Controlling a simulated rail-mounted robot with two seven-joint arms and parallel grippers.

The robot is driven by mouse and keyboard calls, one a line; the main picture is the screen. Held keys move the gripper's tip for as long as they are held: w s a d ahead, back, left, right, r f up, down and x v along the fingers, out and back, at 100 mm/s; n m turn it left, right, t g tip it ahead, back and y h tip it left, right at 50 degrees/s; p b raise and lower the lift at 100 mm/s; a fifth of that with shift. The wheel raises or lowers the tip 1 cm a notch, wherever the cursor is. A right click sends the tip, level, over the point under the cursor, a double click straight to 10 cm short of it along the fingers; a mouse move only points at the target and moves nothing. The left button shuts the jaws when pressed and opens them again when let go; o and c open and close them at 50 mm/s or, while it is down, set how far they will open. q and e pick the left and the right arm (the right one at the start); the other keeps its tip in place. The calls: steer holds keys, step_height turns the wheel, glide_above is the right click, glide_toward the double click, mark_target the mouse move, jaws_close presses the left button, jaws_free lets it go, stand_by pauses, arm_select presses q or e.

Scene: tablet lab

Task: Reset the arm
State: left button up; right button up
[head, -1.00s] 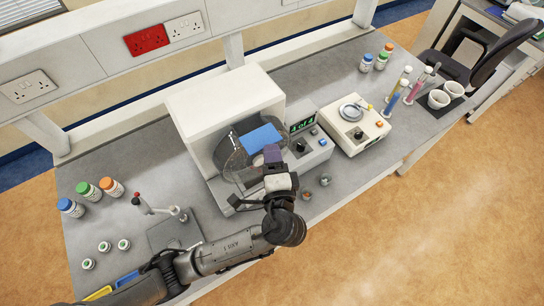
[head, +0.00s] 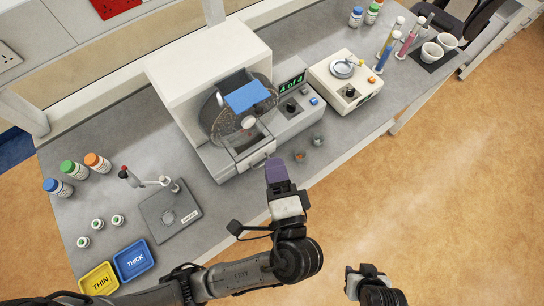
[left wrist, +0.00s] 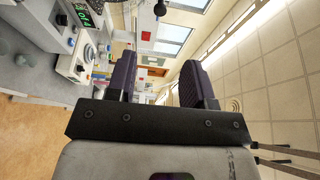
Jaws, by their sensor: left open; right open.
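My left gripper (head: 277,172) is in front of the white machine with the drum, over the bench's front edge, apart from everything. In the left wrist view its two dark purple fingers (left wrist: 158,80) stand apart with nothing between them. My right gripper (head: 362,275) shows at the bottom right of the head view, over the tan floor, with nothing seen in it. Its fingertips are small in the picture.
The white machine (head: 185,70) with a clear drum and blue flap stands mid-bench. A balance-like device (head: 345,80) stands right of it. A press stand (head: 170,210), several bottles, a yellow tray (head: 99,281) and a blue tray (head: 134,260) are at left. The floor at right is clear.

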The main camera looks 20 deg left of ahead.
arm_select(q)
steer(key=shift+s+d, duration=0.1)
steer(key=shift+s, duration=0.1)
stand_by(0.3)
step_height(320, 180, down, 7)
steer(key=w+n+g+h+p, duration=0.1)
steer(key=w+n+g+h, duration=0.2)
steer(key=n+g+h, duration=0.45)
steer(key=s+a+f+n+g+h+p, duration=0.1)
steer(key=s+a+f+n+g+p, duration=0.2)
steer(key=s+a+p, duration=0.6)
steer(key=s+a+f+g, duration=0.1)
steer(key=s+a+f, duration=0.1)
steer(key=s+a, duration=0.5)
steer(key=shift+s+a+g, duration=0.35)
steer(key=shift+a, duration=0.2)
